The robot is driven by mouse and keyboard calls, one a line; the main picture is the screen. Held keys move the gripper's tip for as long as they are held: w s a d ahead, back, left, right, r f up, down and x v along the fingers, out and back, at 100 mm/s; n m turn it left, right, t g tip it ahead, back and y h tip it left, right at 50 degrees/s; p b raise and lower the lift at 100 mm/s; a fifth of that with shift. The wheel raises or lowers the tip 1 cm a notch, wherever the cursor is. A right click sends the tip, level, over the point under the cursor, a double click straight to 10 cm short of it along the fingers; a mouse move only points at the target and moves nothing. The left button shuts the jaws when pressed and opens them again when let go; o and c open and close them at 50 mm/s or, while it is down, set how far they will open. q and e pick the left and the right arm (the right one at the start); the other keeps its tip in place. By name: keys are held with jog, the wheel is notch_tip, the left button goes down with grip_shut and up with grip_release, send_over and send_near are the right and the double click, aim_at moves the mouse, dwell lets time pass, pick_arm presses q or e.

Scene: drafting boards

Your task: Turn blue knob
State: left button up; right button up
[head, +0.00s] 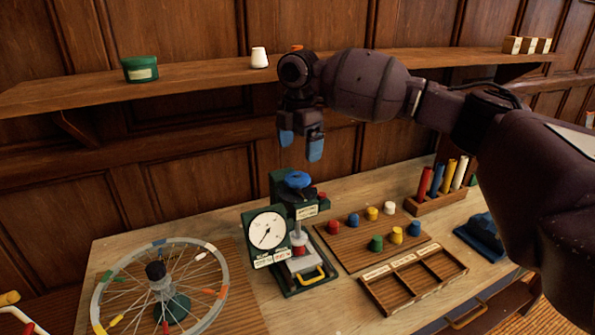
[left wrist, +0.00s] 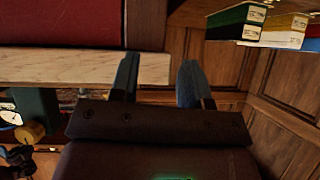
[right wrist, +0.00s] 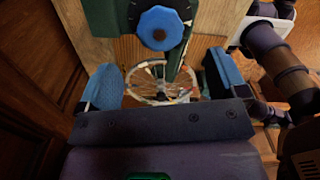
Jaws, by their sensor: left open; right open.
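The blue knob (head: 297,180) is a round, ridged cap on top of a green press-like device (head: 283,206) with a white dial gauge (head: 266,231) on its front left. In the right wrist view the knob (right wrist: 160,28) shows from above, just beyond and between the fingers. My right gripper (head: 301,148) is open and empty, with blue fingertips pointing down above the knob and apart from it. My left gripper (left wrist: 157,80) is open and empty in the left wrist view, near a wooden edge. It is out of the head view.
A spoked wheel (head: 220,290) stands left of the device. A board with coloured pegs (head: 350,256), a compartment tray (head: 378,292) and a rack of coloured tubes (head: 437,203) are to the right. A shelf (head: 190,75) runs along the wall behind my right gripper.

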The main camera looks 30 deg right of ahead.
aim_at(299, 176)
notch_tip(299, 176, down, 7)
jog(key=shift+f+p, duration=0.2)
jog(key=shift+p, duration=0.15)
jog(key=shift+c, duration=0.4)
jog(key=c, duration=0.9)
jog(key=shift+o, duration=0.2)
jog(key=shift+m, duration=0.4)
